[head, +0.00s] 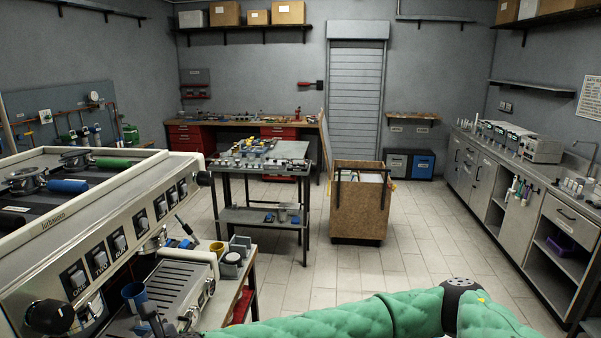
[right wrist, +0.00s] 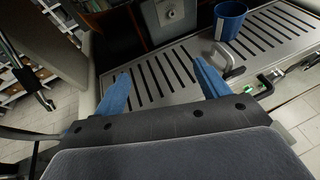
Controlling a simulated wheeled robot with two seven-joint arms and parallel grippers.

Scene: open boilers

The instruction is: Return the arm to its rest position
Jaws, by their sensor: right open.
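My right gripper (right wrist: 164,88) shows in the right wrist view with its two blue fingers spread apart and nothing between them. It is over the slotted metal drip tray (right wrist: 185,70) of the coffee machine. A blue cup (right wrist: 231,20) stands on that tray, beyond and to the right of the fingers. My right arm (head: 340,318), in a green padded cover, crosses the bottom of the head view from the right. The coffee machine (head: 110,225) fills the left of the head view. My left gripper is not in view.
Small containers (head: 232,258) stand on the bench right of the machine. A cluttered work table (head: 262,215) and a wooden bin (head: 357,212) stand on the tiled floor. A long counter (head: 520,200) runs along the right wall. The floor between bin and counter is clear.

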